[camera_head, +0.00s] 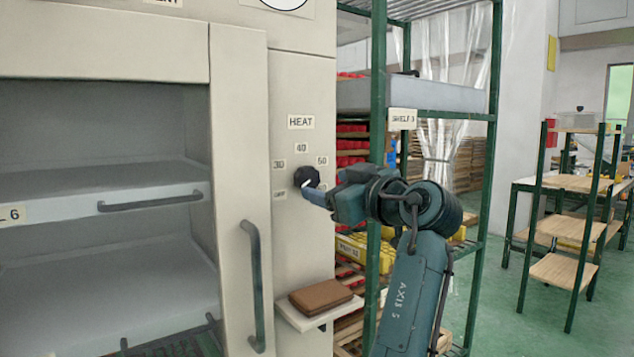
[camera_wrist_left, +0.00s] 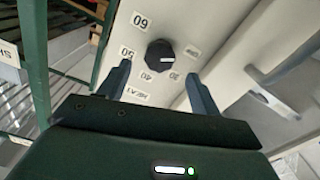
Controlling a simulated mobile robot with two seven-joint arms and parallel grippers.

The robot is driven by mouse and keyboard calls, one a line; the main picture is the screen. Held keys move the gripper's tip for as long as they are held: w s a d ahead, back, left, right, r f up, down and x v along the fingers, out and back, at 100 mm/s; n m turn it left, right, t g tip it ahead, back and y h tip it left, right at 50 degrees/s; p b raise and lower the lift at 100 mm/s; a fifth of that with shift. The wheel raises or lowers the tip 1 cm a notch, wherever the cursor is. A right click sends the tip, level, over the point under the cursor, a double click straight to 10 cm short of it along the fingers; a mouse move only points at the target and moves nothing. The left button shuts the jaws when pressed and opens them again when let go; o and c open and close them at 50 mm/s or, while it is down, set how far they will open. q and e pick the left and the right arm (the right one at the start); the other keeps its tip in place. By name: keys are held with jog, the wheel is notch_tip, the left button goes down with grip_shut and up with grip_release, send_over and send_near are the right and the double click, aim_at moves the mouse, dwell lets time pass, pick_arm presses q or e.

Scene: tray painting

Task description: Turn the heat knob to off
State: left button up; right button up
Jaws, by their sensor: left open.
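The black round heat knob (camera_head: 306,177) sits on the pale cabinet panel below the HEAT label (camera_head: 301,122). A ring of labels surrounds it: OFF lower left, then 30, 40, 50, and 60 partly hidden by my gripper. In the left wrist view the knob (camera_wrist_left: 160,53) lies ahead of and roughly between the two fingers. My left gripper (camera_head: 322,186) is open, just right of the knob; whether it touches the knob I cannot tell. My right gripper is not in view.
A small ledge (camera_head: 318,318) with a brown wallet-like item (camera_head: 320,297) juts out below the knob. A vertical door handle (camera_head: 253,285) stands to the left. A green-framed shelf rack (camera_head: 377,80) stands close on the right.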

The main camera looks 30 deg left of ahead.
pick_arm(q)
jog(key=v, duration=0.7)
